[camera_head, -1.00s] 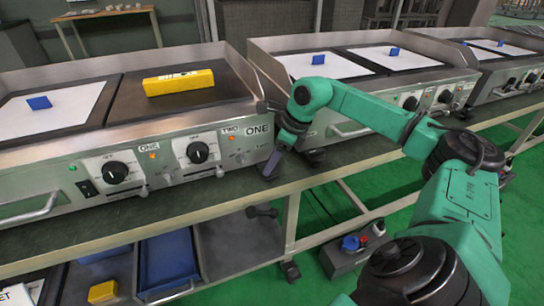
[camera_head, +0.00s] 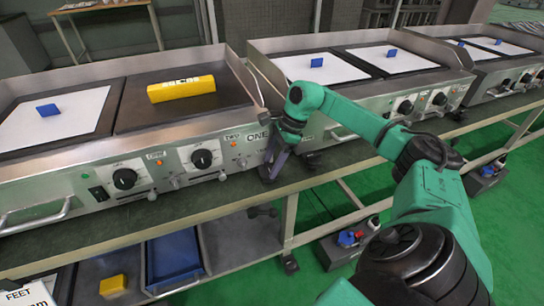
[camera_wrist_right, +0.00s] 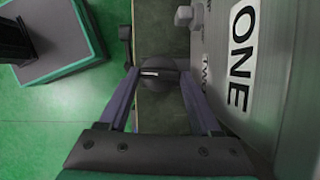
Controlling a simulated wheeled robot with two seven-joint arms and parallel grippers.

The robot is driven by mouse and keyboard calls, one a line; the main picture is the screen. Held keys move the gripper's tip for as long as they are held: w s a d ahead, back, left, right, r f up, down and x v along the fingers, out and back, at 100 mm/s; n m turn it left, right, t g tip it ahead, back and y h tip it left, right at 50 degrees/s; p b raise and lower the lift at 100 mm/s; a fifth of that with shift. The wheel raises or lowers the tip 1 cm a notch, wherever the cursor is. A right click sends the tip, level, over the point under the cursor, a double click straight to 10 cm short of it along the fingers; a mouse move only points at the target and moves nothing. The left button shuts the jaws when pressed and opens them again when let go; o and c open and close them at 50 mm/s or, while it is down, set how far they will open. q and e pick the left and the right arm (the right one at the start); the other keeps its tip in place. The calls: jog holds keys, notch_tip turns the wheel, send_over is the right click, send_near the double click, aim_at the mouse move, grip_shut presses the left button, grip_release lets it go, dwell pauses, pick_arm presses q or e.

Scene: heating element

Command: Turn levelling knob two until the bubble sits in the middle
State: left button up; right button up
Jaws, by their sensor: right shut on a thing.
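The griddle marked ONE (camera_head: 150,185) stands on the bench. A yellow spirit level (camera_head: 182,90) lies on its right-hand dark plate; its bubble is too small to make out. My right gripper (camera_head: 270,172) is at the griddle's front right corner, below the ONE label, with its fingers pointing down. In the right wrist view, a dark round knob (camera_wrist_right: 158,72) sits between the two purple fingertips, and the gripper (camera_wrist_right: 160,88) is shut on it. The knob is beside the griddle's front face, close to a TWO label. In the head view the gripper hides it. My left gripper is out of view.
Another griddle (camera_head: 360,95) stands close on the right, behind my right arm. The griddle's front has dials (camera_head: 202,158) and switches. A lower shelf holds a blue tray (camera_head: 173,258) and a yellow block (camera_head: 113,285).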

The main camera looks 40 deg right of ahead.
jog(key=o, duration=1.4)
jog(key=shift+r, duration=0.1)
